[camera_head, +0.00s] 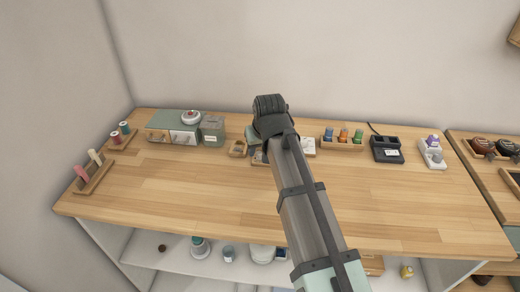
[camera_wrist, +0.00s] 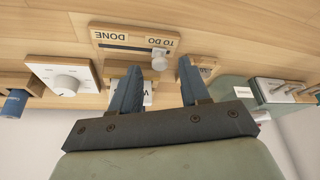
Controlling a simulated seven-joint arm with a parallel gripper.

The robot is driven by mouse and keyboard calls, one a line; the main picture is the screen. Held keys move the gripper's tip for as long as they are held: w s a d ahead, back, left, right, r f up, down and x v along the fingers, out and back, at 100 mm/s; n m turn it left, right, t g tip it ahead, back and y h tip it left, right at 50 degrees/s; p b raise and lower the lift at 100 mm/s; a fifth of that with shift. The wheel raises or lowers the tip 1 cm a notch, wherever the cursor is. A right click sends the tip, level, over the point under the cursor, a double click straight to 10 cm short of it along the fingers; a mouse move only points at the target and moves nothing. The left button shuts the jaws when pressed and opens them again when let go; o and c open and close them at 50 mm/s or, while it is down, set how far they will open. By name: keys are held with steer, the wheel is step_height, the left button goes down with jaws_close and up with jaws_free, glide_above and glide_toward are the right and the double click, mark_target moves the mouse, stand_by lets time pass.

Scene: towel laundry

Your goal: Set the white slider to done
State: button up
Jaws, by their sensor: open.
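In the wrist view, which shows the scene upside down, a wooden slider board (camera_wrist: 113,51) has a dark slot and the labels "DONE" on the left and "TO DO" on the right. The white slider (camera_wrist: 159,60) stands at the "TO DO" end. My gripper (camera_wrist: 160,64) is open and empty, with its two blue fingers pointing towards the board. The slider shows between the fingertips in the picture; I cannot tell the depth gap. In the head view my arm hides most of the board and the fingers.
A white dial panel (camera_wrist: 68,80) is beside the board. In the head view, a green-topped drawer box (camera_head: 172,122) stands back left, and a spool rack (camera_head: 342,144) and black device (camera_head: 386,150) stand right. The front of the wooden table (camera_head: 180,200) is clear.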

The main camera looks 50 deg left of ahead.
steer(key=shift+a+f, duration=0.2)
steer(key=shift+f, duration=0.25)
jaws_close()
stand_by(0.3)
steer(key=shift+w, duration=0.1)
